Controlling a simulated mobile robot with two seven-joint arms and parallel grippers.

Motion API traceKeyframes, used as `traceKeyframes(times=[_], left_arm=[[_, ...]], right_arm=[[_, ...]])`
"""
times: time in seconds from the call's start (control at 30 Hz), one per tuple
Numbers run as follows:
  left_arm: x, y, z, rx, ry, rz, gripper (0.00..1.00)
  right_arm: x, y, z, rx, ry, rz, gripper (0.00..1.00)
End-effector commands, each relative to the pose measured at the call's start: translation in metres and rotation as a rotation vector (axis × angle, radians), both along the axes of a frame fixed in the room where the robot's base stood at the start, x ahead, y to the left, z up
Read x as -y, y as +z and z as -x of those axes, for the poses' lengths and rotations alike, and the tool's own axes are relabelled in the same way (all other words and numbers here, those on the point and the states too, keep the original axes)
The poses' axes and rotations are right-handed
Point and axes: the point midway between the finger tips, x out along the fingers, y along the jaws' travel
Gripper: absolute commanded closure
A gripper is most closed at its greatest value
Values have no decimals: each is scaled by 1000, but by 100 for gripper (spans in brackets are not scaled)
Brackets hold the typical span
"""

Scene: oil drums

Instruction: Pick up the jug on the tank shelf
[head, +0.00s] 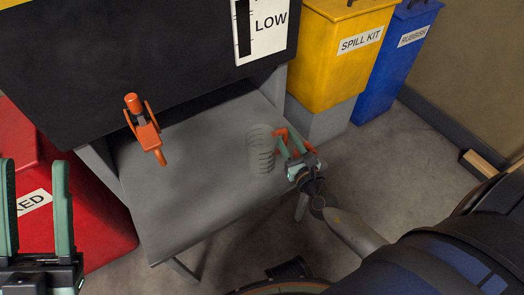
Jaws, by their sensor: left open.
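The jug (261,150) is a see-through grey cylinder with dark measuring lines and an orange handle on its right side. It stands upright on the grey tank shelf (195,195), towards the shelf's right edge. My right gripper (290,143) is at the jug's handle, with its green fingers close to or around the orange part. The handle and fingers overlap, so I cannot tell whether they are closed on it. My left gripper (35,200) is at the lower left, open and empty, well away from the jug.
A dark tank (130,60) with an orange tap (145,130) and a "LOW" gauge (263,28) stands behind the shelf. A red container (90,220) is left of the shelf. A yellow spill kit bin (335,60) and a blue rubbish bin (390,65) stand at the right.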

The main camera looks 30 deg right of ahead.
Motion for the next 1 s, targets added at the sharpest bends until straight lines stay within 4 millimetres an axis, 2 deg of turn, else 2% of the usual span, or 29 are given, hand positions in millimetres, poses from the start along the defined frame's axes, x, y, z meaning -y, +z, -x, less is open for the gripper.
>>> traceKeyframes(times=[0.1,0.2,0.53,0.83,1.0], left_arm=[[0,-4,0,0,1,-2,50],[0,-5,0,-1,1,-4,50],[1,-6,0,-2,2,-4,50],[1,-6,0,-3,2,-5,50],[1,-6,0,-4,2,-4,50]], right_arm=[[2,1,-20,3,-3,-2,64],[3,1,-30,2,-1,-2,64],[4,1,-35,-1,0,0,65],[4,1,-35,0,0,0,99],[4,1,-35,0,0,0,100]])
